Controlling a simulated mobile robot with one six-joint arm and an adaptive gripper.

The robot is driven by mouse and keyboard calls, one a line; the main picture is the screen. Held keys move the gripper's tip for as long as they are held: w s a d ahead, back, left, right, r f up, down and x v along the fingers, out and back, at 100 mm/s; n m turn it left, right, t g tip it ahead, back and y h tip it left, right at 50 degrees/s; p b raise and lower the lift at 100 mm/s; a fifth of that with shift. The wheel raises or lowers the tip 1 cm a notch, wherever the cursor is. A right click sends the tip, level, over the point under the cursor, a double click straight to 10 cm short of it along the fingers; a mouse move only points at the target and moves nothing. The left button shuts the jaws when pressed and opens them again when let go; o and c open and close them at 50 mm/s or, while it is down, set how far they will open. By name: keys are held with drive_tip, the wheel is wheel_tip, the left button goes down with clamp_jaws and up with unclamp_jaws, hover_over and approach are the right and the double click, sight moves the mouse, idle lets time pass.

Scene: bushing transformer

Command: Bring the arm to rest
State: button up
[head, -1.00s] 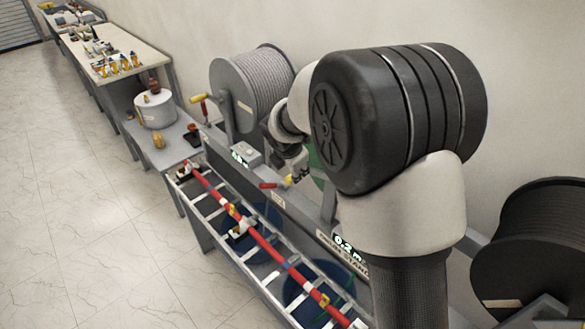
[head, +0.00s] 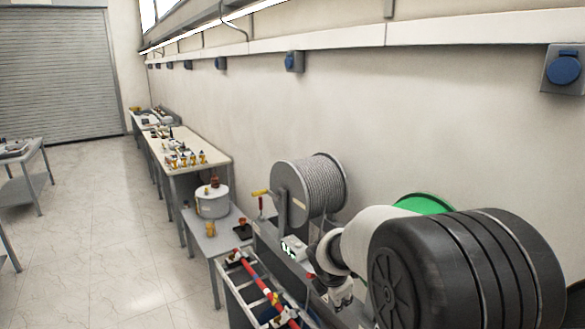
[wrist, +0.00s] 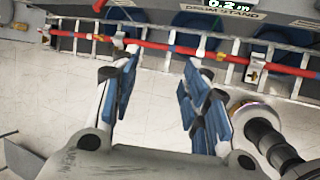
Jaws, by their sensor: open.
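My gripper (wrist: 160,92) shows in the wrist view with its blue-padded fingers apart and nothing between them. Beyond the fingertips lies a ladder-like rack (wrist: 170,35) with a red rod (wrist: 185,50) along it. In the head view my arm's large dark joint fills the lower right, and the wrist end sits just left of it, above the rack. The fingers are too small and partly hidden to make out there. The red rod (head: 262,282) shows at the bottom of the head view.
A grey cable drum (head: 318,188) stands beside the rack. A white pot (head: 212,203) is on a low table (head: 205,243), with a longer workbench (head: 215,167) behind it. A wall with blue sockets (head: 293,62) runs along the right.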

drive_tip(key=s+d+m+b, duration=0.2)
drive_tip(key=s+m+b, duration=0.3)
drive_tip(key=s, duration=0.2)
drive_tip(key=s+d+m+b, duration=0.3)
drive_tip(key=s+m+b, duration=0.3)
drive_tip(key=s, duration=0.2)
drive_tip(key=s+f+m+b, duration=0.4)
drive_tip(key=s, duration=0.2)
drive_tip(key=s+f+m+y+b, duration=0.1)
drive_tip(key=s+f+m+b, duration=0.2)
drive_tip(key=s, duration=0.4)
drive_tip(key=s+a+f+m+g+b, duration=0.1)
drive_tip(key=s+f+m+b, duration=0.3)
drive_tip(key=s, duration=0.3)
drive_tip(key=shift+s+f+m+y+b, duration=0.3)
drive_tip(key=shift+f+m, duration=0.15)
drive_tip(key=shift+m, duration=0.35)
drive_tip(key=shift+a, duration=0.1)
